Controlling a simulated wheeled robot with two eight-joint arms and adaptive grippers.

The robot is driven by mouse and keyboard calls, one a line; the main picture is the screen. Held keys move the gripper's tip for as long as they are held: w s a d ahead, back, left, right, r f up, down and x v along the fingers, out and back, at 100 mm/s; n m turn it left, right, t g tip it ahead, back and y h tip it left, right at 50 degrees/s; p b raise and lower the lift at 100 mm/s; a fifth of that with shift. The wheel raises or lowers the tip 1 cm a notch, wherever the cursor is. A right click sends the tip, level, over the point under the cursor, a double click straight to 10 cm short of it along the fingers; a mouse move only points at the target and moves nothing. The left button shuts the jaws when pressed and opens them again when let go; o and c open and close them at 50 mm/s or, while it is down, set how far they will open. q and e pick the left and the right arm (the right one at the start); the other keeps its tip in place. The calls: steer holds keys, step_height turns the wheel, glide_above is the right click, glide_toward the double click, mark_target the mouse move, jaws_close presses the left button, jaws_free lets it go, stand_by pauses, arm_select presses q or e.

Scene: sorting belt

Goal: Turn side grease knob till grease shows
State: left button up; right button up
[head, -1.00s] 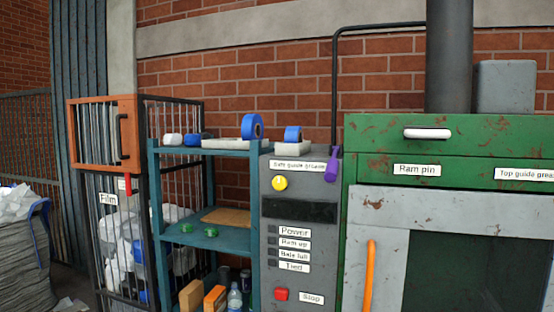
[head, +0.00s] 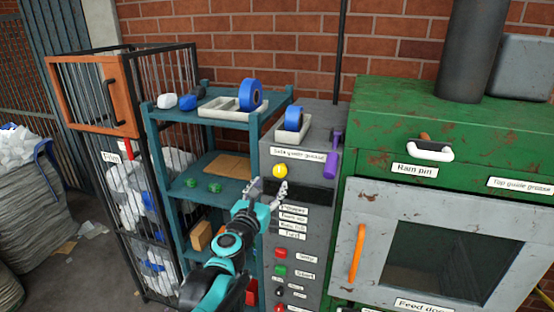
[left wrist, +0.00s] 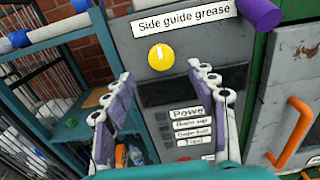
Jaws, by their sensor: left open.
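The side grease knob (head: 280,171) is a small yellow round knob on the grey control panel, under the label "Side guide grease" (head: 298,154). In the left wrist view the yellow knob (left wrist: 161,57) shows a white mark on its face, above and between my fingers. My left gripper (head: 268,188) is open and empty, just below the knob in the head view. In the left wrist view its two fingers (left wrist: 160,84) are spread apart with the panel behind them, and neither appears to touch the knob. No grease is visible. My right gripper is not in view.
A purple-handled tool (head: 332,155) hangs at the panel's right edge. A teal shelf (head: 215,185) with tape and trays stands left. The green machine (head: 440,130) with its orange door handle (head: 356,253) stands right. Labelled buttons (head: 281,253) sit lower on the panel.

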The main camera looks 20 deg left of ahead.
mark_target(279, 171)
arm_select(q)
steer(key=w+p, duration=0.1)
steer(key=w, duration=0.6)
steer(key=shift+w+d, duration=0.2)
steer(key=shift+c, duration=0.2)
steer(key=c, duration=1.1)
